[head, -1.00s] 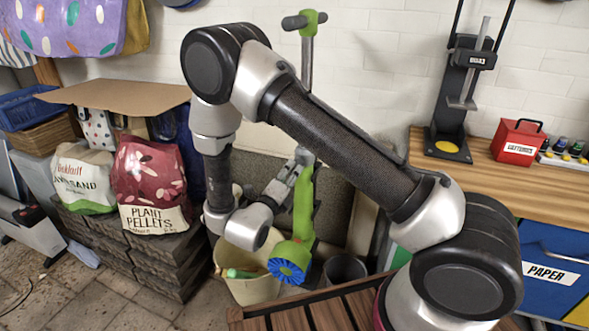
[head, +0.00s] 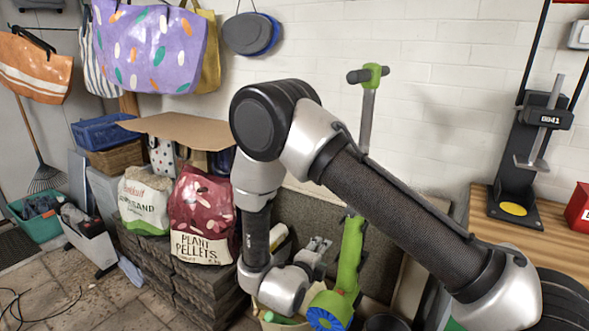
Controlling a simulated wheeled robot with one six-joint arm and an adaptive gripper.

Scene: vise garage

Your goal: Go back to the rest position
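My gripper (head: 318,250) is at the end of my folded arm, low in the middle of the head view. It is small and partly hidden by my wrist, so I cannot tell whether its fingers are open or shut. No object shows clearly in it. A green trimmer-like tool (head: 348,262) with a blue wheel stands just right of my gripper; I cannot tell whether they touch.
A cream bin (head: 275,325) is below my wrist. Plant pellets (head: 203,215) and sand bags (head: 145,203) rest on stacked dark blocks (head: 180,275) at left. A wooden bench (head: 475,235) with a black press (head: 520,165) is at right. Open floor (head: 75,280) lies at lower left.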

